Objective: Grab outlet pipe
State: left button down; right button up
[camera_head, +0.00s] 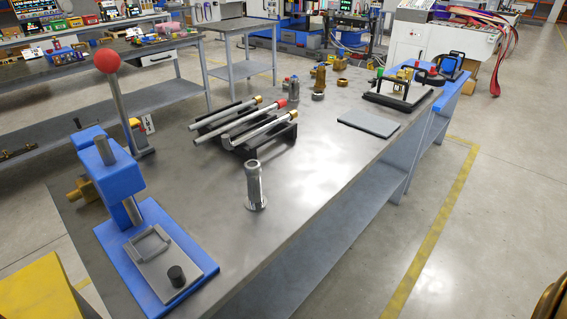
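Three long metal pipes lie side by side on a black rack (284,138) in the middle of the dark workbench. The far pipe (225,115) and the near pipe (262,131) have brass-coloured right ends. The middle pipe (240,123) has a red right end. Which one is the outlet pipe I cannot tell. A short upright metal cylinder (254,183) with a wide base stands nearer on the bench. Neither of my grippers shows in the head view.
A blue lever press (118,170) with a red ball knob stands at the bench's left. A grey plate (368,123), a framed fixture (401,91) and small brass fittings (320,76) are behind. The bench's right front (300,190) is clear.

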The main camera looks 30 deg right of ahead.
aim_at(255, 202)
jog(key=z, duration=0.65)
